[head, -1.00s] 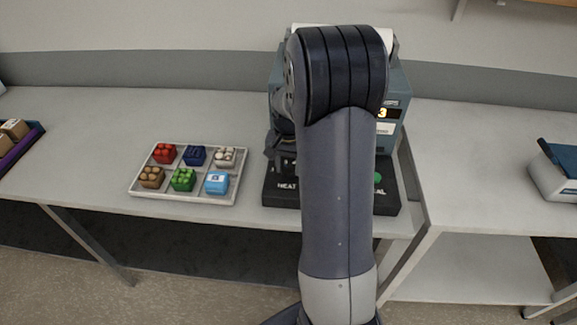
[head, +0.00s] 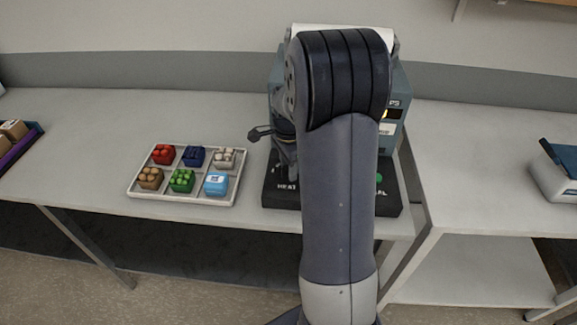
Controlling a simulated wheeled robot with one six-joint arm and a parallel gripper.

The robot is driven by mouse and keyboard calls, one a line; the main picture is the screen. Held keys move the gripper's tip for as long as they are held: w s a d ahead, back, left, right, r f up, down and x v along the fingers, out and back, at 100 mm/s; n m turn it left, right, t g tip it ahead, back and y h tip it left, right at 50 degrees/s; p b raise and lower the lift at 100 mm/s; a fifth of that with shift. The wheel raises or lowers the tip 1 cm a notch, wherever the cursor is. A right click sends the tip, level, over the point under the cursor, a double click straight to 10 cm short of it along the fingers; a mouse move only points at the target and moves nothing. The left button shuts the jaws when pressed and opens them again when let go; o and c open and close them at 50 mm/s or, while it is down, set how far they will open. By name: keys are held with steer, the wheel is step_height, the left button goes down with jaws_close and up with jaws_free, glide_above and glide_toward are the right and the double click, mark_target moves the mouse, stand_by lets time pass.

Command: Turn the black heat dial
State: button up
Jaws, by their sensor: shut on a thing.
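The sealing machine (head: 397,85) stands on the bench behind my arm, with a black base (head: 390,200) in front. White "HEAT" lettering (head: 287,187) shows on the base's left part, and a green button (head: 379,178) on its right. My gripper (head: 285,175) is low over the base, just above the "HEAT" lettering, shut on the black heat dial. My wrist and fingers cover the dial, so its pointer cannot be seen. The display (head: 386,113) is mostly hidden by my arm; only a bit of yellow shows.
A white tray (head: 133,190) of small coloured blocks in compartments is left of the machine. A purple-edged bin (head: 22,152) with brown boxes is at the far left. A white and blue device (head: 556,172) is on the right bench. Bench between tray and bin is clear.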

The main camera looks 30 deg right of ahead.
steer(key=shift+m, duration=0.8)
steer(key=o, duration=1)
steer(key=shift+r, duration=0.1)
step_height(320, 180, up, 11)
steer(key=shift+f+b, duration=0.15)
steer(key=shift+b, duration=0.25)
step_height(320, 180, down, 11)
steer(key=shift+r+p, duration=0.15)
steer(key=shift+p, duration=0.2)
